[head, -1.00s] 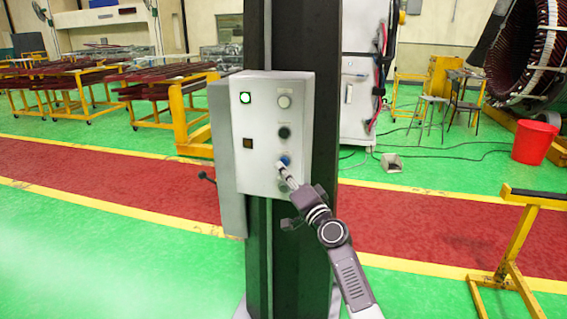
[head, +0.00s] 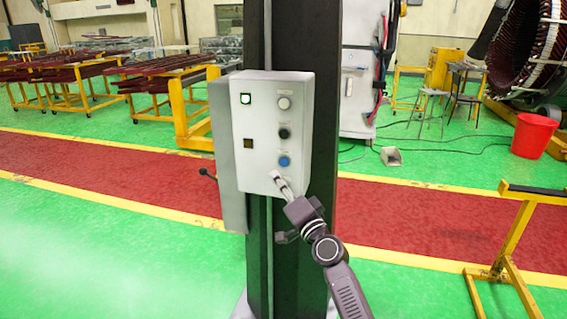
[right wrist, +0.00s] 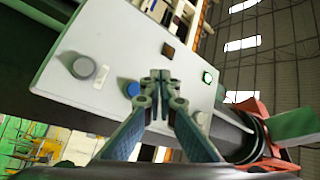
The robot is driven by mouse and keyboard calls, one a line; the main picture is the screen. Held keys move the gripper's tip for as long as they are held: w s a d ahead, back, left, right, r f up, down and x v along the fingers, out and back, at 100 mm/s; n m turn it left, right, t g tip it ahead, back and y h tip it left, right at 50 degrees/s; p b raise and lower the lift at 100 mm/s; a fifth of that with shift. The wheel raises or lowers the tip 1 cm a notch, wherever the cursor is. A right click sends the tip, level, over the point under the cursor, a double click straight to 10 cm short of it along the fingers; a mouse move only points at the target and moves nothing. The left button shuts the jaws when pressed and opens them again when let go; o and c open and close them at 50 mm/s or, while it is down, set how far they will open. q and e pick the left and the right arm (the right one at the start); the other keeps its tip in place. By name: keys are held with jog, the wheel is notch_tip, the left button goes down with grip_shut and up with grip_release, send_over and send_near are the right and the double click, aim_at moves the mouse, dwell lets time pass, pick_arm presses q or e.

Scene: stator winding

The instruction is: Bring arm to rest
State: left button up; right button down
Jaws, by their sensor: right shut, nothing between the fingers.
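A light grey control box (head: 262,122) is fixed to a dark column (head: 320,150) in the head view. Its face has a lamp (head: 246,99) at the upper left, a white button (head: 284,102), a dark button (head: 284,133) and a blue button (head: 284,161). My right gripper (head: 278,180) is shut and empty, just below the blue button and close to the box's lower edge. In the right wrist view its closed fingertips (right wrist: 160,78) show in front of the box face (right wrist: 115,50), beside the blue button (right wrist: 132,89). My left gripper is not in view.
A small lever (head: 207,174) sticks out left of the box. A yellow stand (head: 510,235) is at the right, with a red bucket (head: 535,135) behind it. Yellow racks (head: 185,110) stand back left.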

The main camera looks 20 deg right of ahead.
dwell(0.6)
jog(key=s+a+f+n+g+h, duration=0.15)
jog(key=s+f+g, duration=0.3)
jog(key=f, duration=1.45)
jog(key=s+f+n+g, duration=0.25)
jog(key=s+f, duration=0.25)
jog(key=f, duration=1.3)
jog(key=s+f+n+g, duration=0.2)
jog(key=s+f+g, duration=0.3)
jog(key=s+f, duration=1.35)
jog(key=s+d+f+n+g, duration=0.1)
jog(key=s+f, duration=0.4)
jog(key=s, duration=0.8)
jog(key=s+d+f+n+g+h, duration=0.1)
jog(key=s+f+n+g, duration=0.2)
jog(key=s, duration=1)
jog(key=s+d+f+n+g+h, duration=0.1)
jog(key=s+f+n+g, duration=0.1)
jog(key=s+f, duration=0.7)
jog(key=s+g, duration=0.1)
jog(key=s, duration=0.3)
jog(key=shift+s+f, duration=0.2)
jog(key=shift+s, duration=0.2)
